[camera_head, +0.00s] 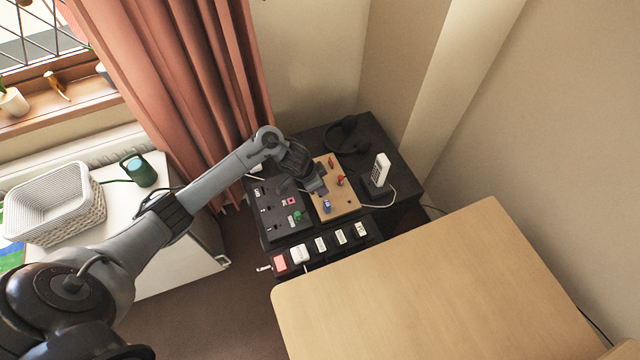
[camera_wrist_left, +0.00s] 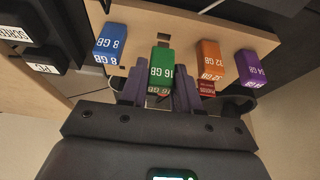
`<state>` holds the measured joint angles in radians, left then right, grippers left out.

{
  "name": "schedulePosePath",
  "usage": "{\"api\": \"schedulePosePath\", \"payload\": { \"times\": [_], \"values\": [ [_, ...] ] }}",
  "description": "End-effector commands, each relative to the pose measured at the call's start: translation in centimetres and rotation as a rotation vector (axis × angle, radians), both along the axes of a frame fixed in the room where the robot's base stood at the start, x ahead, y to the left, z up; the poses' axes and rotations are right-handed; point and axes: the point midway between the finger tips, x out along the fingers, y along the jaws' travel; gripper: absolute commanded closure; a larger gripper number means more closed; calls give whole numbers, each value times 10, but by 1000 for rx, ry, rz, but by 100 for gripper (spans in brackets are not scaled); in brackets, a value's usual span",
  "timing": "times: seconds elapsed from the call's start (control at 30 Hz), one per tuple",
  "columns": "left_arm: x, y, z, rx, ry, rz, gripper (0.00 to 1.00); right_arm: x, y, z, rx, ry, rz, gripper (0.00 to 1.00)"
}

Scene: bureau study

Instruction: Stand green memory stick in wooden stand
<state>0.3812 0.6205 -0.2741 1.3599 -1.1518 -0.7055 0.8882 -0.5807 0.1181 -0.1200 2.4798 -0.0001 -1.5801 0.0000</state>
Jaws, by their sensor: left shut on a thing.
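My left gripper (camera_wrist_left: 159,95) is shut on the green memory stick (camera_wrist_left: 160,68), marked 16 GB, which sits between its two fingers. In the head view my left gripper (camera_head: 316,184) is over the left part of the wooden stand (camera_head: 346,204), a flat tan board; the held stick is hard to make out there. In the wrist view the stand (camera_wrist_left: 185,30) lies behind the stick. Whether the stick's lower end touches the stand cannot be told. A blue 8 GB stick (camera_wrist_left: 111,44) is left of the green one; orange 32 GB (camera_wrist_left: 208,54) and purple 64 GB (camera_wrist_left: 246,66) sticks are right.
A dark panel (camera_head: 268,232) with small items lies left of the stand. A white handset (camera_head: 381,170), its cable and black headphones (camera_head: 347,134) are close by. Several labelled black blocks (camera_head: 341,238) line the front. A wooden desk (camera_head: 430,290) stands nearer.

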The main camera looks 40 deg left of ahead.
Motion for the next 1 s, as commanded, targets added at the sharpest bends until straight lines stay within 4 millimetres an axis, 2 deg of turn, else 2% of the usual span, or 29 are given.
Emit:
{"api": "schedulePosePath", "payload": {
  "times": [1.0],
  "values": [
    [0,0,-8,0,0,0,96,0,1,2,3,-1,-2,100]
  ]
}}
